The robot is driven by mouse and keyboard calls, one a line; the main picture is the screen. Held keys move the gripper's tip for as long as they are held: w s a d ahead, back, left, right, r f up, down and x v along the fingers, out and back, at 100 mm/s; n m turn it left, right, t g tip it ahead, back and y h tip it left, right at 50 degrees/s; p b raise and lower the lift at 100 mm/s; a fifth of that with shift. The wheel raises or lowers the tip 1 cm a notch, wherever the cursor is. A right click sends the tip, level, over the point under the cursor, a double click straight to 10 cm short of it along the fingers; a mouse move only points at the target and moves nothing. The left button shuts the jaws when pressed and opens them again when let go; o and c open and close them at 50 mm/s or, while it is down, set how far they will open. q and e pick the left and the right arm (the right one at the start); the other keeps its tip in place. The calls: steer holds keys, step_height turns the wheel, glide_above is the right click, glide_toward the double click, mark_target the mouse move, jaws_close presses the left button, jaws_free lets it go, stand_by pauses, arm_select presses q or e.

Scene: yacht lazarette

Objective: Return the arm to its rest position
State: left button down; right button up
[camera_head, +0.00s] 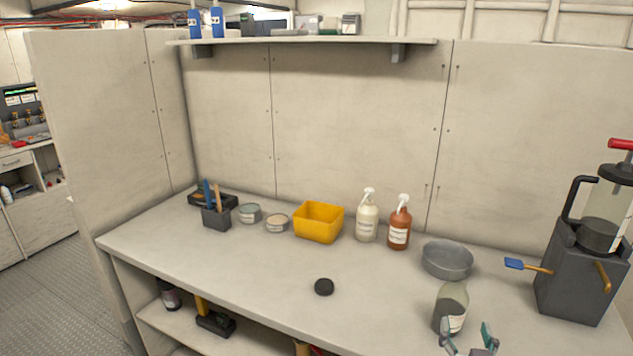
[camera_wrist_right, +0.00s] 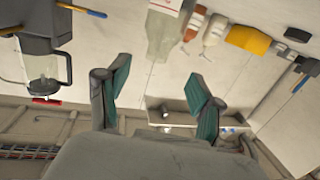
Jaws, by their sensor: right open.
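My right gripper (camera_head: 470,342) shows at the bottom edge of the head view, with only its fingertips in frame. It is open. In the right wrist view, which looks upside down, its two teal-padded fingers (camera_wrist_right: 160,88) are spread apart with nothing between them. A clear bottle with grey contents and a white label (camera_head: 450,310) stands upright on the bench, just behind the fingertips in the head view. The bottle also shows at the top of the wrist view (camera_wrist_right: 163,35), apart from the fingers. My left gripper is not in view.
On the bench (camera_head: 250,270) are a black disc (camera_head: 324,287), a metal bowl (camera_head: 447,260), two spray bottles (camera_head: 367,218), a yellow bin (camera_head: 318,222) and a tool holder (camera_head: 216,217). A dark grey machine (camera_head: 578,275) stands at right. A shelf (camera_head: 310,41) hangs above.

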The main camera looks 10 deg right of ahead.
steer(key=s+a+f+n+g+y, duration=0.2)
steer(key=s+a+f+g, duration=0.2)
steer(key=s+f, duration=0.3)
steer(key=s+a+f+n+g+y, duration=0.2)
steer(key=s+a+f+g, duration=0.25)
steer(key=s, duration=0.35)
steer(key=s+a+f+n+g+y, duration=0.2)
steer(key=s+a+f+g, duration=0.25)
steer(key=s, duration=0.35)
step_height(320, 180, down, 26)
steer(key=s, duration=0.1)
steer(key=s+d+f+g, duration=0.2)
steer(key=s+d+f, duration=0.1)
steer(key=s+f, duration=1.3)
steer(key=shift+s+d+f, duration=0.15)
steer(key=shift+s+f, duration=0.2)
steer(key=shift+s, duration=0.05)
